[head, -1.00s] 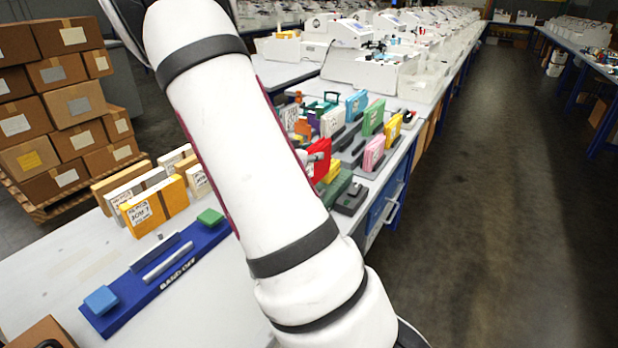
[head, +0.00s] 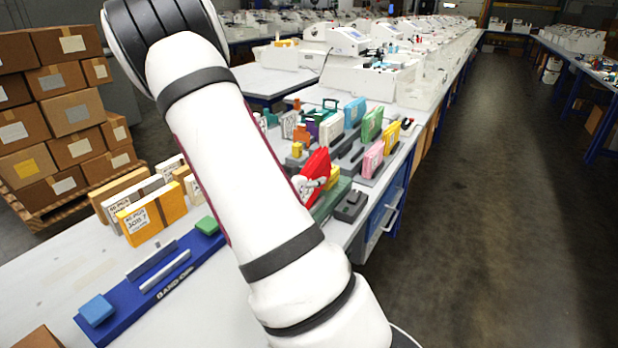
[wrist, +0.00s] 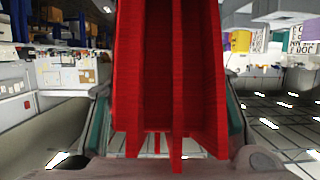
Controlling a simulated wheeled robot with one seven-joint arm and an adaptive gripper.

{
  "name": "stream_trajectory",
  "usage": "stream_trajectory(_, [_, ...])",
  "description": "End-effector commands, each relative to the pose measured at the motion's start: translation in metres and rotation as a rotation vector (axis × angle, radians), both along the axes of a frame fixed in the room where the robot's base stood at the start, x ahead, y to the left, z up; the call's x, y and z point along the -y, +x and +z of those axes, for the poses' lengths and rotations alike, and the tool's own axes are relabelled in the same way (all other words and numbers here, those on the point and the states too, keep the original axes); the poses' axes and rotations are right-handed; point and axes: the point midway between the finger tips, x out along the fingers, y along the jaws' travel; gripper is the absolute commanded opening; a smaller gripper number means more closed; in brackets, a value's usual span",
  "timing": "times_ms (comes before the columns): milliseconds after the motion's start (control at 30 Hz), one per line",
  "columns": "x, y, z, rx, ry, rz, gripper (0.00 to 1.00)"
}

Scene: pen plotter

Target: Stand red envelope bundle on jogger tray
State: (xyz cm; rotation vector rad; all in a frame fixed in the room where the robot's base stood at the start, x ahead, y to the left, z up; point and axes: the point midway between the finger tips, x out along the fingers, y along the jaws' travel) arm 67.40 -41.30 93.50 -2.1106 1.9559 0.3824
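The red envelope bundle (head: 315,168) is at the near end of the group of coloured bundles in the head view, leaning and above the dark green tray-like piece (head: 331,199). I cannot tell whether that piece is the jogger tray, or whether the bundle touches it. My gripper (head: 309,185) is at the bundle's lower part, mostly hidden behind my arm. In the wrist view the red bundle (wrist: 170,75) fills the middle between the two fingers of my gripper (wrist: 166,110), which is shut on it. Its ridged edges face the camera.
A yellow bundle (head: 333,177) stands right behind the red one, a pink bundle (head: 373,160) further right. A dark grey block (head: 351,205) lies near the table edge. The blue banding base (head: 125,318) and yellow-cream bundles (head: 152,217) are at the left.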

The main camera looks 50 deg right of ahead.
Motion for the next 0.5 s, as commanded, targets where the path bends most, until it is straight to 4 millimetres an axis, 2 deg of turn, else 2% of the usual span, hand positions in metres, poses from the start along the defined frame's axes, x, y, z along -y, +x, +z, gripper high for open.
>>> stream_trajectory(133, [-0.003,0.001,0.003,0.002,-0.003,0.002,0.46])
stream_trajectory(233, [-0.012,0.001,0.007,0.004,-0.004,0.002,0.46])
stream_trajectory(500, [-0.061,-0.003,0.026,0.005,-0.004,0.006,0.46])
